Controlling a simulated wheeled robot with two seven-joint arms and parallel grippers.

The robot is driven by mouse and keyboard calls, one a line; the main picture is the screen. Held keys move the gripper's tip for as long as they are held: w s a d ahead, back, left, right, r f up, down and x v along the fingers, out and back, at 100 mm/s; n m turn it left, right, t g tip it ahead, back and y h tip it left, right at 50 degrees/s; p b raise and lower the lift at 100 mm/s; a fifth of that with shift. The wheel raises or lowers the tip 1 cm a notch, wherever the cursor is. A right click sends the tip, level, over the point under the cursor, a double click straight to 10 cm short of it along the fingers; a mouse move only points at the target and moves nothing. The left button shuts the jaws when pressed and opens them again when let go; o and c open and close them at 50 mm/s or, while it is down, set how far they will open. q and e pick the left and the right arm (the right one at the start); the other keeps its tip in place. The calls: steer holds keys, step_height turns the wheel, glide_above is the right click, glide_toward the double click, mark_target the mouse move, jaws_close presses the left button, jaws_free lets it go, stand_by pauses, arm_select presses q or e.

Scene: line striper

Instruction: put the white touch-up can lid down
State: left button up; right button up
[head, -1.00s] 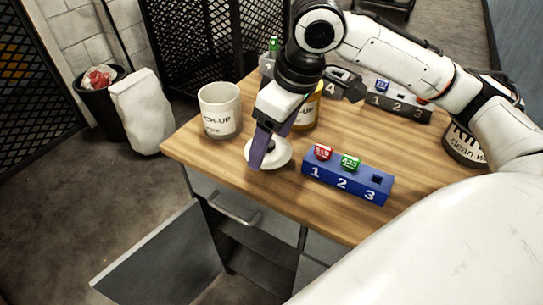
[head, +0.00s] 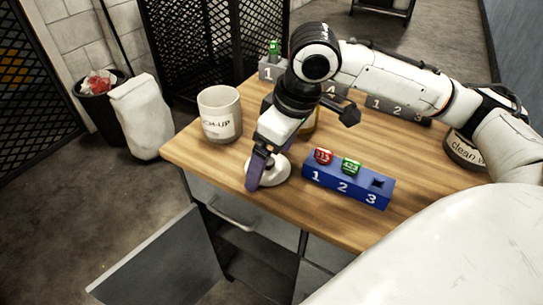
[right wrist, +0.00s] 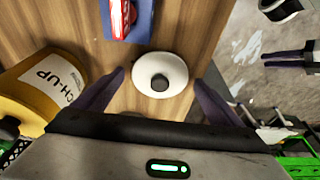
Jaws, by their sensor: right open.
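The white lid (head: 280,171) with a dark round knob lies flat on the wooden table near its front edge. It also shows in the right wrist view (right wrist: 172,66), knob facing the camera. My right gripper (head: 257,178) is open just over the lid, which partly hides behind its purple fingers. In the right wrist view the fingers stand apart either side of the lid, with gaps. The white touch-up can (head: 221,128) stands upright to the left of the lid. A purple finger, seemingly of my left gripper (right wrist: 290,60), shows at the right edge of the wrist view.
A blue numbered block (head: 347,184) with a red and a green piece sits right of the lid; its third slot is empty. A yellow can (right wrist: 40,88) stands behind my right gripper. Dark numbered blocks (head: 402,107) line the back. A cabinet door (head: 160,262) hangs open below.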

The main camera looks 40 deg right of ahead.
steer(key=shift+r, duration=0.15)
arm_select(q)
steer(key=p, duration=0.1)
steer(key=a+r+p, duration=0.1)
steer(key=p, duration=0.1)
steer(key=shift+s+r, duration=0.2)
steer(key=shift+s, duration=0.05)
arm_select(e)
steer(key=v, duration=1.2)
arm_select(q)
steer(key=shift+r, duration=0.1)
